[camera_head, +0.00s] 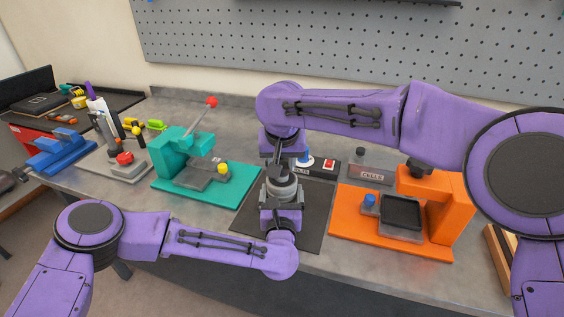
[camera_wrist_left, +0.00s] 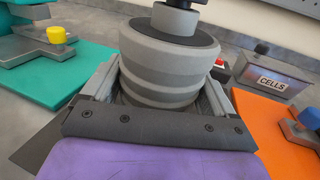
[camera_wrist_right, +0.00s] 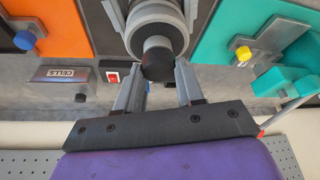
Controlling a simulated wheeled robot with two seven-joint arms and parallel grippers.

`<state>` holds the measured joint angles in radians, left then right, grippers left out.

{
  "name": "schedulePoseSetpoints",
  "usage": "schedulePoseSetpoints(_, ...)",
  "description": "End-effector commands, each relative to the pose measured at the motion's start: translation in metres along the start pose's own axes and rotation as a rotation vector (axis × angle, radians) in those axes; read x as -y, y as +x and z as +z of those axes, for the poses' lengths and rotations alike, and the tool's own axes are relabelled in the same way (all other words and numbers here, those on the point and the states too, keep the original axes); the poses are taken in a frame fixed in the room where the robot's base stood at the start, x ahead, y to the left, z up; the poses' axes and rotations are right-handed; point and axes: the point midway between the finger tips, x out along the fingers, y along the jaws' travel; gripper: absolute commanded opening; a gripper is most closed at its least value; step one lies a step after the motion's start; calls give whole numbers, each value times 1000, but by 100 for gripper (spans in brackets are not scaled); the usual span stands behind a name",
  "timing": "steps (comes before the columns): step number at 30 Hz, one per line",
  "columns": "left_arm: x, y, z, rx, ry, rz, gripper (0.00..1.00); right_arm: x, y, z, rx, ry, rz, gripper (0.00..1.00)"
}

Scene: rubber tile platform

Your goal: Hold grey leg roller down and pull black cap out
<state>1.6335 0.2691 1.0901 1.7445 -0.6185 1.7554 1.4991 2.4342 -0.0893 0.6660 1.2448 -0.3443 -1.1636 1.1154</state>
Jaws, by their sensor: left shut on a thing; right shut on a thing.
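The grey leg roller (camera_head: 283,188) stands upright over the dark mat in the middle of the bench. Its ribbed body fills the middle of the left wrist view (camera_wrist_left: 172,68). My left gripper (camera_head: 281,208) is shut on the roller's body, one finger on each side. The black cap (camera_wrist_right: 157,64) is at the roller's top end, over a narrower grey neck. My right gripper (camera_wrist_right: 153,25) reaches down from above and is shut at this top end, fingers on both sides of the cap. The exact contact of its fingertips is unclear.
A teal fixture (camera_head: 195,170) stands left of the roller and an orange fixture (camera_head: 435,220) right of it. Behind are a box marked CELLS (camera_head: 370,172) and a red switch (camera_head: 328,163). The dark mat (camera_head: 310,225) has bare room around the roller.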

Motion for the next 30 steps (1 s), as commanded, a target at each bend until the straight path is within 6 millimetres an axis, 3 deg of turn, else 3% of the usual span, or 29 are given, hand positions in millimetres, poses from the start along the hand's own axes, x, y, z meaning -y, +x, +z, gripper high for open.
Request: schedulePoseSetpoints(30,0,0,0,0,0,-1,48,0,-38,-16,0,0,1,0)
